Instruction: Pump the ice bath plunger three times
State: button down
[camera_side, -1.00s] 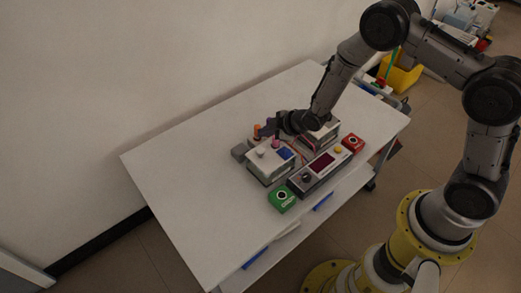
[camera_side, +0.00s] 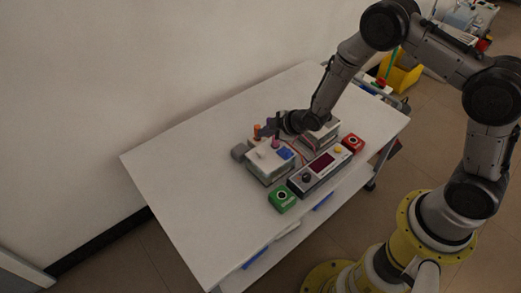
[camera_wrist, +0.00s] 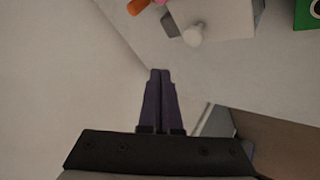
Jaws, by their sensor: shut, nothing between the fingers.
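A pale box unit (camera_side: 268,169) stands on the table, and I take it for the ice bath. On its top are a small white knob (camera_side: 262,154), an orange piece (camera_side: 257,131), a pink piece (camera_side: 276,142) and a blue block (camera_side: 285,153). I cannot tell for sure which is the plunger. My gripper (camera_side: 272,126) is just behind the unit, near the orange and pink pieces. In the wrist view its dark fingers (camera_wrist: 160,74) are shut and empty. The white knob (camera_wrist: 192,36) is ahead and to the right, apart from the fingertips.
A control box with a display (camera_side: 320,167) sits to the right, between a green button box (camera_side: 283,200) and a red one (camera_side: 352,143). A grey rounded piece (camera_side: 239,152) is at the unit's left. The white table (camera_side: 190,170) is clear on the left.

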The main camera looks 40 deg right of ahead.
aim_at(264, 151)
dwell(0.7)
notch_tip(264, 151, up, 4)
jog(key=shift+f, duration=0.1)
dwell(0.3)
jog(key=shift+f, duration=4.4)
jog(key=shift+f, duration=0.1)
jog(key=shift+f, duration=0.3)
